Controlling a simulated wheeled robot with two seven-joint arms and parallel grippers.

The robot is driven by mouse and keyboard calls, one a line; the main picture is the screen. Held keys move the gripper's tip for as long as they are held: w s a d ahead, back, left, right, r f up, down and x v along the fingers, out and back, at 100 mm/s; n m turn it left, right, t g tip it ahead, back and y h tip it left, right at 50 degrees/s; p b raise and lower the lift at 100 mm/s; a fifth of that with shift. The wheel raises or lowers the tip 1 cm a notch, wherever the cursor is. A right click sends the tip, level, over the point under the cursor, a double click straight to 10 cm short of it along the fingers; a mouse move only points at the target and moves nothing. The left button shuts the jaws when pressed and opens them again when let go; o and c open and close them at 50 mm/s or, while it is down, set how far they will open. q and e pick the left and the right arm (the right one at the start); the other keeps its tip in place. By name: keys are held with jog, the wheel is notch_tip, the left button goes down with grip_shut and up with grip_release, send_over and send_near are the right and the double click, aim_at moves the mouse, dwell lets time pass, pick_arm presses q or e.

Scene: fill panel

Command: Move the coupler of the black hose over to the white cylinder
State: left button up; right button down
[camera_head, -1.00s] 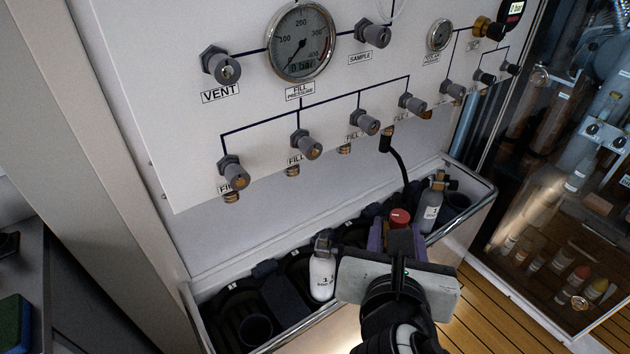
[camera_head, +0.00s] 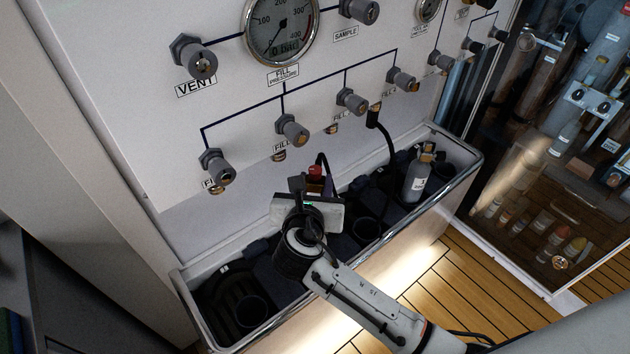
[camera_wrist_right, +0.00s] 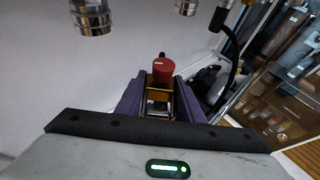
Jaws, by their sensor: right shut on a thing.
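The coupler with its red knob (camera_head: 315,172) is held in my right gripper (camera_head: 317,186), above the middle of the trough. In the right wrist view the red knob (camera_wrist_right: 163,70) and a brass body (camera_wrist_right: 160,92) sit between the purple fingers of the right gripper (camera_wrist_right: 160,105), which are shut on it. The black hose (camera_head: 388,150) hangs from a fill port on the panel and dips into the trough; a short bend of it shows by the coupler. The white cylinder is not visible now; my right gripper and arm cover that part of the trough. My left gripper is not in view.
The white panel (camera_head: 240,115) with valve knobs and gauges rises behind the trough. The trough's metal rim (camera_head: 456,182) runs along the front. A grey cylinder (camera_head: 415,180) stands at the trough's right end. An empty black holder (camera_head: 250,311) is at the left end.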

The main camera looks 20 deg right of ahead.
jog(key=shift+f, duration=0.45)
jog(key=shift+f+b, duration=1.35)
jog(key=shift+f, duration=1.05)
jog(key=shift+r+p, duration=0.1)
jog(key=shift+p, duration=0.2)
jog(key=shift+p, duration=0.3)
jog(key=shift+p, duration=0.4)
jog(key=shift+p, duration=0.4)
